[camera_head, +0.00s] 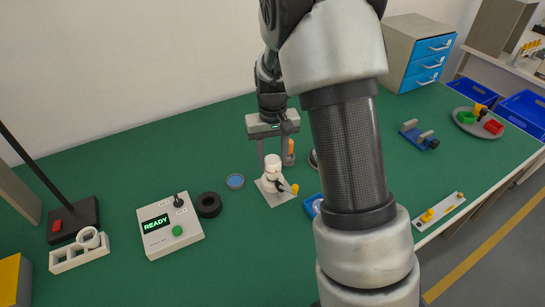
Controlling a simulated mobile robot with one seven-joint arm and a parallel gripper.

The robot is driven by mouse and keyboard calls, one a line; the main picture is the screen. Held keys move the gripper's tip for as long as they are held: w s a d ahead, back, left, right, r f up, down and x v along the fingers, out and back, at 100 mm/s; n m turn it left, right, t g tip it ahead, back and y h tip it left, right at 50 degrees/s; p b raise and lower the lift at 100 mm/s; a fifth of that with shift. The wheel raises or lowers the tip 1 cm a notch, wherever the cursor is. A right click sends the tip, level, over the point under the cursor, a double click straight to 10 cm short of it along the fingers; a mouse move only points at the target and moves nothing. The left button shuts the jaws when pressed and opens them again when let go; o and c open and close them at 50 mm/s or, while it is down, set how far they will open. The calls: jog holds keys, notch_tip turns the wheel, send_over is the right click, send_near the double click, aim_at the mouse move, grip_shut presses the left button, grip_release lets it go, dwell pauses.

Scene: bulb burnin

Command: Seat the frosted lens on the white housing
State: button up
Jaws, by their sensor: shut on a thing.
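My gripper (273,158) points down at mid-table, its fingers on either side of a small pale cap. The cap looks like the frosted lens (272,160) and sits upright between the fingertips. Directly below it is the white housing (271,176), on a pale square base plate (268,196) with a black lever and an orange knob at its right. Lens and housing look in line, but at this size I cannot tell whether they touch. The gripper is shut on the lens.
A tester box (158,239) reading READY, a black ring (208,204) and a blue disc (235,181) lie left. An orange item (291,147) stands behind the right finger. My arm partly hides a blue tray (311,206). A blue clamp (418,136) stands right.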

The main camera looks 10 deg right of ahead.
aim_at(272, 159)
jog(key=shift+f, duration=0.2)
jog(key=o, duration=1.1)
jog(key=shift+r, duration=0.1)
notch_tip(272, 159, up, 17)
jog(key=shift+r+p, duration=0.15)
jog(key=shift+p, duration=0.8)
